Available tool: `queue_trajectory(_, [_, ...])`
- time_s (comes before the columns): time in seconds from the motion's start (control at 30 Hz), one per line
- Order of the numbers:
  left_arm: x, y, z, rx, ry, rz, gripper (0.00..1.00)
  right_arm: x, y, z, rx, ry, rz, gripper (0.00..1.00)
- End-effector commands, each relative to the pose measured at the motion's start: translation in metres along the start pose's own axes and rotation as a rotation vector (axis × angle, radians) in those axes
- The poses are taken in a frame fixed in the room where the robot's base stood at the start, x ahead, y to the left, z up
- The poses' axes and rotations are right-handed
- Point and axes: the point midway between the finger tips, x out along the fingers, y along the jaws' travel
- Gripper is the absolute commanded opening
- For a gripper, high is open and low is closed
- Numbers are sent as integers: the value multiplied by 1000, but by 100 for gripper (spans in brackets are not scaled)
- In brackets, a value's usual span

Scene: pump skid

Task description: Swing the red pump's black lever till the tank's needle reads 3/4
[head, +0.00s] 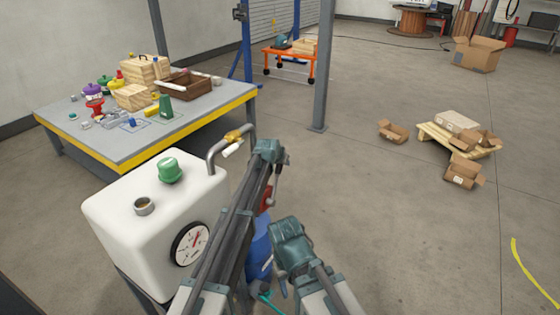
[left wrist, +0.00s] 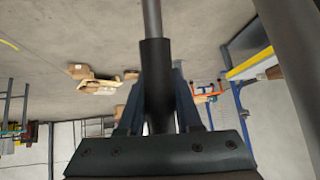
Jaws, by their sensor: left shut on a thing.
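The white tank (head: 125,220) stands at the lower left in the head view. Its round gauge (head: 190,245) has a red needle, too small and slanted to read exactly. The red pump (head: 265,200) shows only as a sliver behind my left arm, above a blue drum (head: 259,238). In the left wrist view the black lever (left wrist: 156,75), on a grey rod (left wrist: 152,18), lies between the fingers of my left gripper (left wrist: 158,112), which is shut on it. My left gripper in the head view (head: 275,185) hides the lever. My right gripper (head: 275,277) hangs low beside the drum; its jaw opening is unclear.
A green cap (head: 170,169), an open filler neck (head: 144,206) and a bent pipe (head: 222,150) with a brass valve sit on the tank. A cluttered workbench (head: 215,112) stands behind it. A grey post (head: 323,70) rises beyond. Cartons (head: 463,172) lie right; the floor between is clear.

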Motion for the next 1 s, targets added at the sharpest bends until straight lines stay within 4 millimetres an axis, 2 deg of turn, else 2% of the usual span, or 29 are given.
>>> queue_trajectory(0.53, [3,2,0,4,-22,-1,0,-1,0,0,0,0,0,50])
queue_trajectory(0.57, [3,2,0,4,-22,-1,37,-1,0,0,0,0,0,50])
queue_trajectory(0.7, [3,1,-1,4,-22,-2,62,-1,0,0,0,0,0,50])
queue_trajectory(1.0, [3,1,-1,3,-21,-2,63,-2,0,0,0,0,0,50])
